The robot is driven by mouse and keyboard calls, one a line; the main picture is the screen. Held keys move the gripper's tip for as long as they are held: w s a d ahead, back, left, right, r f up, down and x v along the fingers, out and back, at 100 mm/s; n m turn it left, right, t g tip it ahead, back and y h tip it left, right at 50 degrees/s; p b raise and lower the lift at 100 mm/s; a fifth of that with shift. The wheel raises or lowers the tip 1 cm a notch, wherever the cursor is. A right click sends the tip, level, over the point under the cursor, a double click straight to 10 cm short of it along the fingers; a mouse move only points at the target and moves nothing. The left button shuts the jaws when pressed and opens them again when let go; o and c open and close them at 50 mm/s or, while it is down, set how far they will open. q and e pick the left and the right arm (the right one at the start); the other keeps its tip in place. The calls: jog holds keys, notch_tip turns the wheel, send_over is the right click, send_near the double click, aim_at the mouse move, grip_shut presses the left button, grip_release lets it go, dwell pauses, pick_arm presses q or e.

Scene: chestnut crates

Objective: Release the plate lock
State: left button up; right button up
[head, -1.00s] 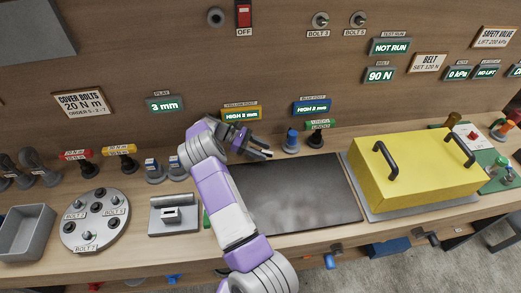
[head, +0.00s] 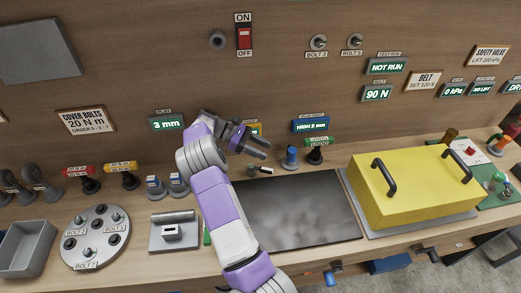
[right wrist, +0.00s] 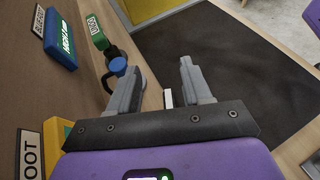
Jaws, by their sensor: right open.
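A dark flat plate (head: 300,210) lies on the bench in the head view, and it also shows in the right wrist view (right wrist: 235,60). At its back left edge is a small dark piece with a white end (head: 288,170), which I take for the plate lock; I cannot tell its position. A white piece (right wrist: 168,98) shows between the finger bases in the wrist view. My right gripper (head: 264,149) is open, with nothing seen gripped, in front of the back panel and above the plate's back left corner. Its fingers (right wrist: 160,72) stand apart. My left gripper is out of view.
A blue-topped knob (head: 291,157) and a black one (head: 315,155) stand behind the plate. A yellow cover (head: 415,180) with two handles sits right. A round bolt disc (head: 96,237), a grey fixture (head: 173,231) and a grey bin (head: 28,248) are left.

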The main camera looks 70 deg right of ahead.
aim_at(269, 169)
jog(key=shift+s+f, duration=0.1)
jog(key=shift+s+f+p, duration=0.2)
jog(key=shift+p, duration=0.1)
jog(key=s+f+t+p, duration=0.1)
jog(key=p, duration=0.1)
jog(key=s+f+t+y+p, duration=0.1)
jog(key=f+p, duration=0.1)
jog(key=s+f+t+p, duration=0.1)
jog(key=p, duration=0.1)
jog(key=shift+a+f+n+y, duration=0.35)
jog(key=shift+f+n+y, duration=0.05)
jog(key=shift+w+a+f+t+p, duration=0.15)
jog(key=shift+w+t+p, duration=0.05)
jog(key=shift+t+p, duration=0.6)
jog(key=shift+w+t+p, duration=0.35)
jog(key=shift+w+t, duration=0.1)
jog(key=shift+t, duration=0.25)
jog(key=shift+w+r+t, duration=0.25)
jog(key=shift+r+t, duration=0.15)
jog(key=shift+r, duration=0.05)
jog(key=w+r+t, duration=0.1)
jog(key=w+d+r+t+p, duration=0.1)
jog(key=shift+r+m+h, duration=0.4)
jog(key=shift+x, duration=3.7)
jog(key=shift+w, duration=0.1)
